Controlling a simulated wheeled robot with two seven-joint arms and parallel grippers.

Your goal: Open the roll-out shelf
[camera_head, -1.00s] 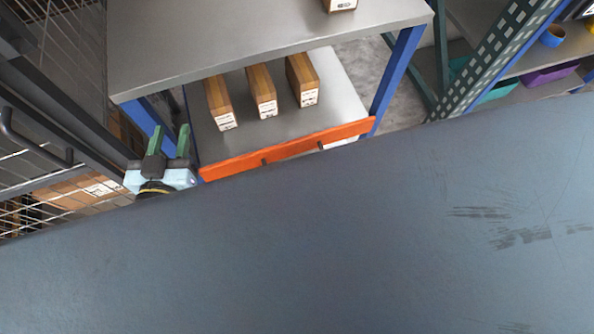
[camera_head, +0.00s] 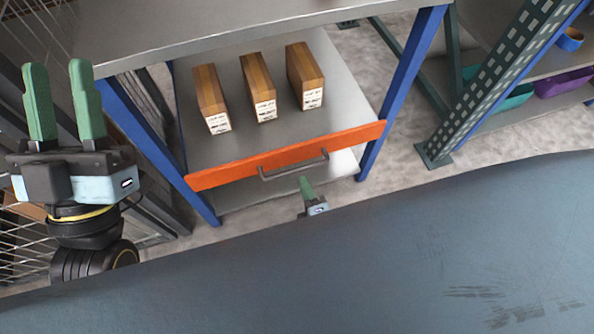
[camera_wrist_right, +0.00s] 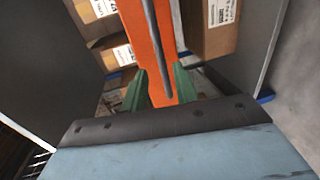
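The roll-out shelf (camera_head: 240,125) is a grey deck with an orange front panel (camera_head: 225,175), level with the blue front legs of its rack. A dark bar handle (camera_head: 293,168) is on the panel. My right gripper (camera_head: 305,182) is just below and in front of the handle, mostly hidden in the head view. In the right wrist view its green fingers (camera_wrist_right: 160,85) are apart, with the handle (camera_wrist_right: 158,45) reaching toward the gap between them; contact cannot be told. My left gripper (camera_head: 62,80) is open and empty, left of the rack, fingers up.
A green rack post (camera_head: 500,85) stands at right, wire mesh (camera_head: 25,255) at left. Floor (camera_head: 405,165) shows between.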

